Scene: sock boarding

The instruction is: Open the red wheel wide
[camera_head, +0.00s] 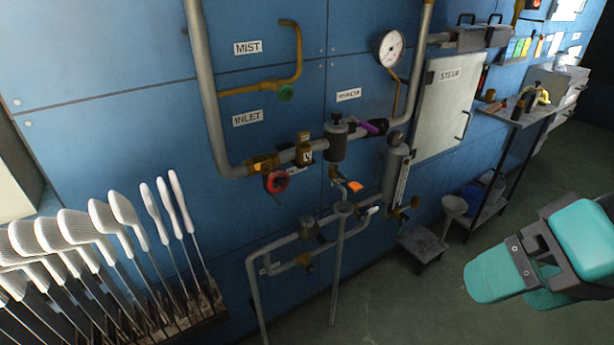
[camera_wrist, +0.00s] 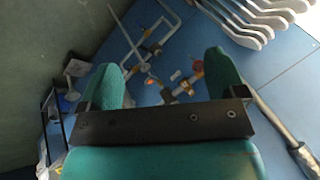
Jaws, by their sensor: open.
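The red wheel (camera_head: 276,182) is a small round handwheel on a brass valve on the lower grey pipe, below the INLET label, against the blue wall. In the wrist view a small red-orange round part (camera_wrist: 197,68), seemingly the same wheel, shows just beside the inner side of the right finger. My gripper (camera_head: 512,286), with teal fingers, is at the lower right in the head view, well apart from the wheel. In the wrist view its fingers (camera_wrist: 163,62) are spread wide with nothing between them in contact. How far the wheel is turned I cannot tell.
A green knob (camera_head: 286,92) sits on the brass pipe above the wheel. A purple-handled valve (camera_head: 372,127) and a dial gauge (camera_head: 390,48) are to its right. Several white sock forms (camera_head: 75,228) stand at left. Grey pipes (camera_head: 252,275) run below. The floor between is partly free.

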